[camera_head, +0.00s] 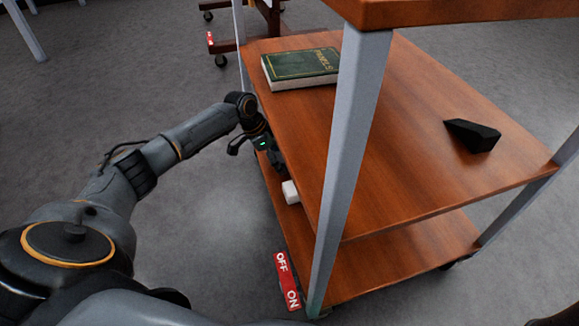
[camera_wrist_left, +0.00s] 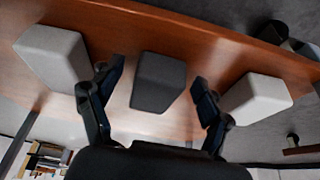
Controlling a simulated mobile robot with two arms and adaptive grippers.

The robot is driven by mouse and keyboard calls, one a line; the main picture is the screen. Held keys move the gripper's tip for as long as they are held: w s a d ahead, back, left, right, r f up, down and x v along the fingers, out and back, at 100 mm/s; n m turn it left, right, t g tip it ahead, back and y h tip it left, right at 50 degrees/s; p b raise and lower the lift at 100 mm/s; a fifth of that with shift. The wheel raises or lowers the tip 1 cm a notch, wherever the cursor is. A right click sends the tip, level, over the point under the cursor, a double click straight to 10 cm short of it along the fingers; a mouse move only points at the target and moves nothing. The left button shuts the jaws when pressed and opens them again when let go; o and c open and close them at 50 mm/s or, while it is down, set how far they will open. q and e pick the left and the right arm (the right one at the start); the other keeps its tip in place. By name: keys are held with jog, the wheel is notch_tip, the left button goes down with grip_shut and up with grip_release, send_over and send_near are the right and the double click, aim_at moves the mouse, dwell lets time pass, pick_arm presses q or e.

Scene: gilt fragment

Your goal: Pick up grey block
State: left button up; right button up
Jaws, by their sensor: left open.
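The dark grey block (camera_wrist_left: 159,82) lies on a brown wooden shelf surface (camera_wrist_left: 220,50) in the left wrist view. My left gripper (camera_wrist_left: 155,85) is open, with one finger on each side of the block in the picture. I see a gap on both sides, and the block is not gripped. In the head view my left gripper (camera_head: 270,148) reaches in at the left side of the cart, partly hidden by the upper shelf edge. The grey block is hidden in that view. My right gripper is not in view.
Two pale blocks flank the grey one, a left one (camera_wrist_left: 52,57) and a right one (camera_wrist_left: 256,98). One pale block (camera_head: 290,191) shows on the lower shelf (camera_head: 390,262). A green book (camera_head: 300,68) and black wedge (camera_head: 472,135) lie above. A cart post (camera_head: 350,130) stands nearby.

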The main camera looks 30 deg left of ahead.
pick_arm(q)
jog(key=shift+w+f, duration=0.1)
jog(key=shift+f, duration=0.1)
jog(key=shift+c, duration=0.2)
jog(key=c, duration=1)
